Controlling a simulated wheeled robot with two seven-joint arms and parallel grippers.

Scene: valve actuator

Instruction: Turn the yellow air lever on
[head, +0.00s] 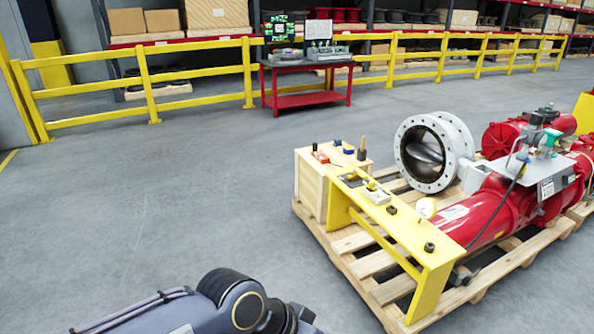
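A yellow stand (405,235) with a flat top stands on the near left part of a wooden pallet. On its top, near the left end, is a small white block (377,196) with a small yellow piece (371,184) beside it. This piece may be the air lever, but it is too small to tell its position. A round white gauge (427,208) and dark knobs (429,247) are also on or by the stand. A grey-blue link of my own arm shows at the bottom edge, well apart from the stand. Neither gripper is in view.
A red valve actuator (508,205) and a white flanged valve (435,150) lie on the pallet (360,268). A wooden box (312,185) with small tools stands at the stand's left end. A red table (305,100) and yellow railing (200,74) are behind. The floor at left is clear.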

